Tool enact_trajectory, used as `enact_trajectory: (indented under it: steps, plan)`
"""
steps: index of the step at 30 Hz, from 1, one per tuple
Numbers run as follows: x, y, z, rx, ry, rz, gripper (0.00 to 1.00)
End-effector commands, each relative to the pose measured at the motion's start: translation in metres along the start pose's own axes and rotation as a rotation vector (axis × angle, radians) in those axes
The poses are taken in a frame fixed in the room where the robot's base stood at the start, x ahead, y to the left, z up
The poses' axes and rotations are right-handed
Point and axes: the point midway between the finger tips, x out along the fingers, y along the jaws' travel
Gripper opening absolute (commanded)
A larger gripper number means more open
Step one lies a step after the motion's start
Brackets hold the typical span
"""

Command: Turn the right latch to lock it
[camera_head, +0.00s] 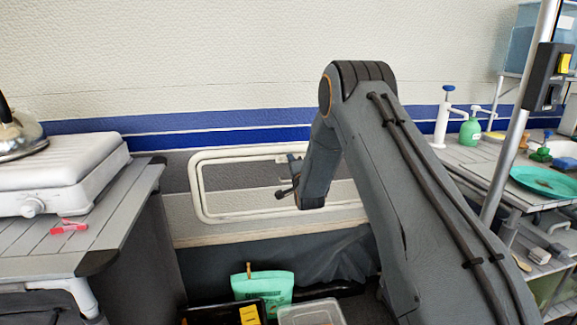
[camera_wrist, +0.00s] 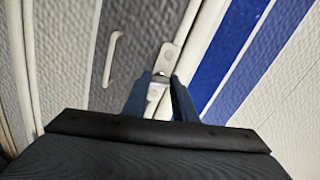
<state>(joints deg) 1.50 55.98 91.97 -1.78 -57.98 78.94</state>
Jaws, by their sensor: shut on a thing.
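A pale latch (camera_wrist: 171,52) with a small metal pivot shows in the wrist view, at the edge of the hatch's pale frame. My gripper (camera_wrist: 161,88) has its two blue-grey fingers on either side of the latch's near end and is shut on it. The latch looks roughly in line with my fingers. In the head view, the hatch (camera_head: 234,203) is a white-framed rounded panel low on the wall and looks closed. My arm hides its right part and the latch there. My gripper's fingers are not clearly visible in that view.
A white curved handle (camera_wrist: 113,58) is on the grey hatch panel. A counter with a white stove (camera_head: 62,172) stands left. A shelf with a teal plate (camera_head: 545,181) and bottles stands right, behind a metal pole (camera_head: 515,130). A green bag (camera_head: 262,286) and bins lie below.

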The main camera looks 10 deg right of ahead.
Motion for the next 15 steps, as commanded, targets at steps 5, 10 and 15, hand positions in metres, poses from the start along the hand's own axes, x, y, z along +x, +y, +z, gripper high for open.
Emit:
enact_trajectory:
  steps: [5,10,15]
  plan:
    - [0.0001,-0.0005,0.0011,0.108,-0.002,-0.001,0.03]
    - [0.0001,-0.0004,0.0009,0.176,-0.001,-0.001,0.03]
    - [0.0000,-0.0003,0.0007,0.212,-0.001,0.000,0.03]
